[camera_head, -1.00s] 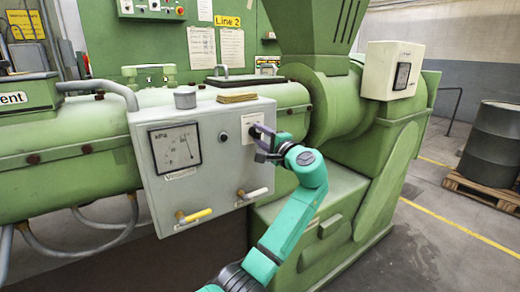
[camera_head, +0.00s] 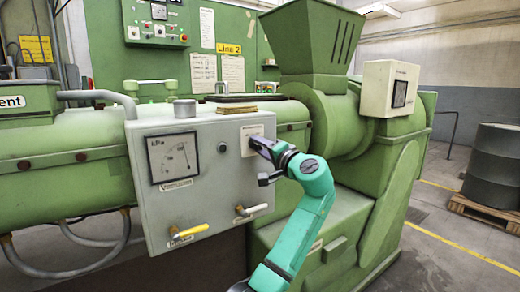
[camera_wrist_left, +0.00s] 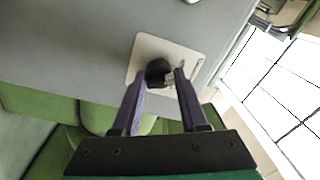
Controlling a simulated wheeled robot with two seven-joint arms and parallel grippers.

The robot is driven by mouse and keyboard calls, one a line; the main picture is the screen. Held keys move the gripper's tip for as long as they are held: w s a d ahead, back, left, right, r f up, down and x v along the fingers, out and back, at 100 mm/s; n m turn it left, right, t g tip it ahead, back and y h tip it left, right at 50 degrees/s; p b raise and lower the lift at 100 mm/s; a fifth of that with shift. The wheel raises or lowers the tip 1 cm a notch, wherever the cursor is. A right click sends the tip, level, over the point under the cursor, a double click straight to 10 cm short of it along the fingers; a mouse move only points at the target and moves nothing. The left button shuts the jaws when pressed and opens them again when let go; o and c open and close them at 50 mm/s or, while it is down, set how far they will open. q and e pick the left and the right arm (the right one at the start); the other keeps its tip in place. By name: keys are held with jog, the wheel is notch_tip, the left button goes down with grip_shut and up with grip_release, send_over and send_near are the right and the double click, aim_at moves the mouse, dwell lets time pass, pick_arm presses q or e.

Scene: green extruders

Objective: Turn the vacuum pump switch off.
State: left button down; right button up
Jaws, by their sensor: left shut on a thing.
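The vacuum pump switch is a black rotary knob on a pale label plate (camera_head: 251,134), on the right part of the grey control box (camera_head: 210,190). In the head view my left gripper (camera_head: 256,144) covers the knob. In the left wrist view the knob (camera_wrist_left: 158,72) sits between the two purple fingers of my left gripper (camera_wrist_left: 160,77), which are shut on it, with the plate (camera_wrist_left: 178,52) behind. The knob's pointing direction cannot be made out. My right gripper is not in view.
The kPa gauge (camera_head: 174,158) is on the box's left, with a small dark round button (camera_head: 222,147) between gauge and switch. A yellow-handled valve (camera_head: 189,231) and a white-handled valve (camera_head: 251,209) stick out below.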

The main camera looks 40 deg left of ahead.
pick_arm(q)
jog(key=shift+f, duration=0.25)
jog(key=shift+c, duration=2.3)
grip_release()
jog(key=shift+r, duration=0.1)
jog(key=shift+d, duration=0.1)
jog(key=r+b+v, duration=0.1)
jog(key=b+v, duration=0.2)
jog(key=v, duration=1.1)
jog(key=shift+d+f, duration=0.2)
jog(key=shift+f, duration=0.3)
